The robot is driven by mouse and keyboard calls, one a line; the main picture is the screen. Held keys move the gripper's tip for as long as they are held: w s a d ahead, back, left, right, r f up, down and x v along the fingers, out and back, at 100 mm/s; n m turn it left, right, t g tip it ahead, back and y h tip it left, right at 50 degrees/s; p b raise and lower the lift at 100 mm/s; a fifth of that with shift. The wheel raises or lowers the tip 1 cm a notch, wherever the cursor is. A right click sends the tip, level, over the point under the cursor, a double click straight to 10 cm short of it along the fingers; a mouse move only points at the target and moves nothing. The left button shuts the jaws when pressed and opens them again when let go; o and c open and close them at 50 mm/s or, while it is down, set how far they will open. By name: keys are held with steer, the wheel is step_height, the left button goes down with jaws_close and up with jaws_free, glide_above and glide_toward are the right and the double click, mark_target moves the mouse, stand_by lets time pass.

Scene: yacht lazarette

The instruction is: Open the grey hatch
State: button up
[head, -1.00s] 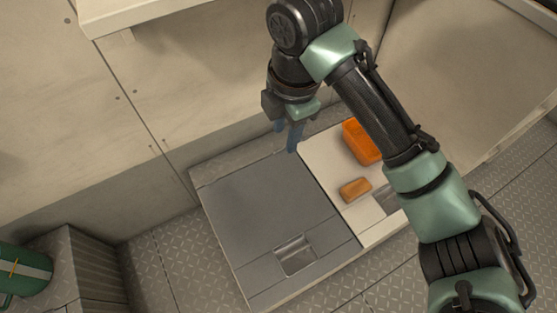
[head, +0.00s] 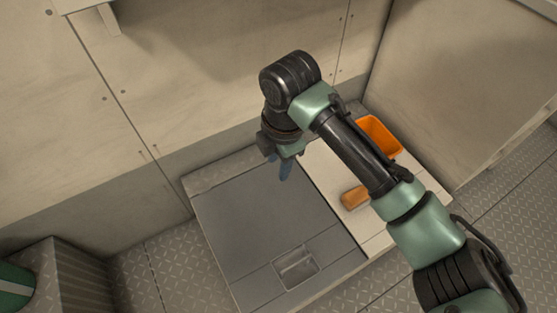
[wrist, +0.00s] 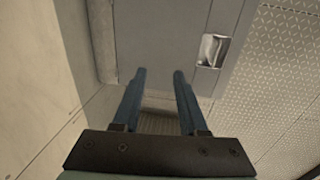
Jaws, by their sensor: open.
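The grey hatch (head: 256,220) lies flat and shut, level with the white panel beside it. Its recessed metal handle (head: 296,266) sits near the front edge, and it also shows in the wrist view (wrist: 211,50) at the upper right. My gripper (head: 282,170) hangs above the far right part of the hatch, away from the handle. Its two blue fingers are apart with nothing between them, as the wrist view (wrist: 158,72) shows. My arm hides part of the white panel.
An orange bin (head: 381,137) and an orange block (head: 354,197) stand on the white panel (head: 322,163) right of the hatch. Walls rise behind and to the right. A green cylinder (head: 14,287) is at the lower left. Treadplate floor (head: 160,270) surrounds the front.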

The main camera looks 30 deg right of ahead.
jaws_close()
steer(key=c, duration=0.6)
jaws_free()
steer(key=o, duration=0.6)
step_height(320, 180, up, 13)
steer(key=s+p, duration=0.1)
steer(key=p, duration=0.4)
steer(key=shift+s, duration=0.35)
